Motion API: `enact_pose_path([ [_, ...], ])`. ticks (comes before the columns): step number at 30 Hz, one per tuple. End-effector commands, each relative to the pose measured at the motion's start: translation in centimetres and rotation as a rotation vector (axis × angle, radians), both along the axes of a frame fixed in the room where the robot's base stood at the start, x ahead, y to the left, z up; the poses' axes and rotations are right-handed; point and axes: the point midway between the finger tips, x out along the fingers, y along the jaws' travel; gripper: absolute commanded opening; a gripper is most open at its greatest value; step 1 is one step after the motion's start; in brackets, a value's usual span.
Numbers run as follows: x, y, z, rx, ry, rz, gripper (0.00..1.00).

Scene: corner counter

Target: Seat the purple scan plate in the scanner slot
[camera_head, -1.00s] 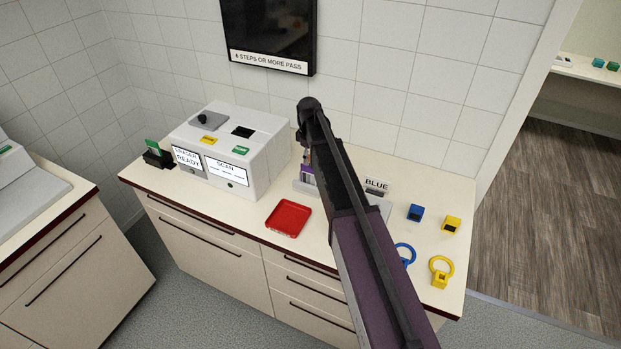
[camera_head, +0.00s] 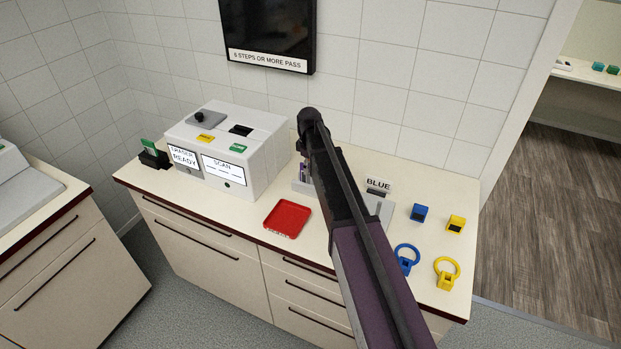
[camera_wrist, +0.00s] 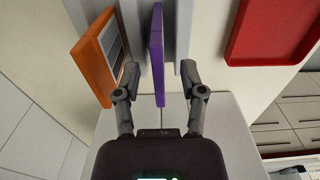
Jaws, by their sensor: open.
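The purple scan plate (camera_wrist: 157,50) stands on edge in the wrist view, in a pale holder. My gripper (camera_wrist: 159,72) is open, with one finger on each side of the plate. I cannot tell if either finger touches it. The white scanner (camera_head: 247,167) stands at the back of the counter to the left. A dark slot (camera_head: 241,130) shows in its top.
An orange-framed plate (camera_wrist: 97,54) stands close left of the purple plate. A red tray (camera_head: 287,219) lies in front of the scanner. Blue (camera_head: 419,212) and yellow (camera_head: 456,224) blocks, a BLUE sign (camera_head: 378,184) and ringed pieces (camera_head: 447,271) lie to the right.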

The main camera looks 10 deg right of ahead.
Motion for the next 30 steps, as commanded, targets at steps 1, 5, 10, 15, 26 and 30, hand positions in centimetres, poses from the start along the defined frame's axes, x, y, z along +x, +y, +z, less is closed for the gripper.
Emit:
enact_pose_path([
  [1,0.0,0.01,0.02,0.0,0.0,0.0,0.53],
  [5,0.0,0.04,0.02,0.0,0.0,0.0,0.53],
  [10,0.0,0.05,0.02,0.0,0.0,0.001,0.53],
  [15,0.0,0.06,0.02,0.0,0.0,0.001,0.14],
  [26,0.0,0.1,0.01,0.0,0.0,0.001,0.0],
  [30,0.0,0.11,0.07,0.0,0.0,0.001,0.0],
])
